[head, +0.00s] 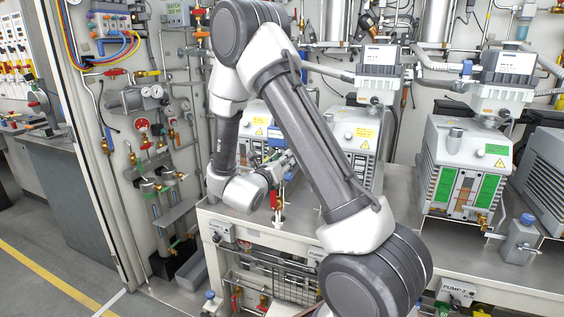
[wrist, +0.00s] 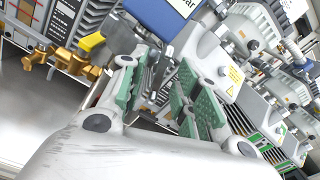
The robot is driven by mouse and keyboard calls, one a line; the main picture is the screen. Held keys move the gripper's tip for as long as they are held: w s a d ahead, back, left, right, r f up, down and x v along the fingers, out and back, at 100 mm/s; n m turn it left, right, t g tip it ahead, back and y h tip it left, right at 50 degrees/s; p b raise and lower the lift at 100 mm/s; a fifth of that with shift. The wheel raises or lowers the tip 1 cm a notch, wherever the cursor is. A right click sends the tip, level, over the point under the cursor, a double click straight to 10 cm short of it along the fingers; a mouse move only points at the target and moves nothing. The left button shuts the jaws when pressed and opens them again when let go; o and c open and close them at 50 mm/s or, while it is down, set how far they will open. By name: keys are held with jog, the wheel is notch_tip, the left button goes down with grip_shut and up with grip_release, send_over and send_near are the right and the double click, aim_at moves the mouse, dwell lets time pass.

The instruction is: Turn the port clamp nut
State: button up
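My gripper (wrist: 158,92) is open in the wrist view, its two green-padded fingers apart. Dark and grey metal parts show in the gap between the fingers, and I cannot tell whether any touch the pads. Brass fittings with wing-like shapes (wrist: 38,57) are at the left of the wrist view, outside the fingers. I cannot make out for sure which part is the port clamp nut. In the head view my gripper (head: 278,165) is at the front of a white pump (head: 350,128) on the bench, partly hidden by my arm.
A blue block with a white label (wrist: 170,12) lies just beyond the fingertips, with a yellow part (wrist: 92,42) to its left. A red-handled valve (head: 273,198) stands on the bench (head: 395,222) below my gripper. Another pump with green panels (head: 463,175) is at the right.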

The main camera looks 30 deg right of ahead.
jog(key=shift+s+a, duration=0.1)
jog(key=shift+a, duration=0.1)
jog(key=shift+v, duration=0.8)
jog(key=shift+v, duration=3)
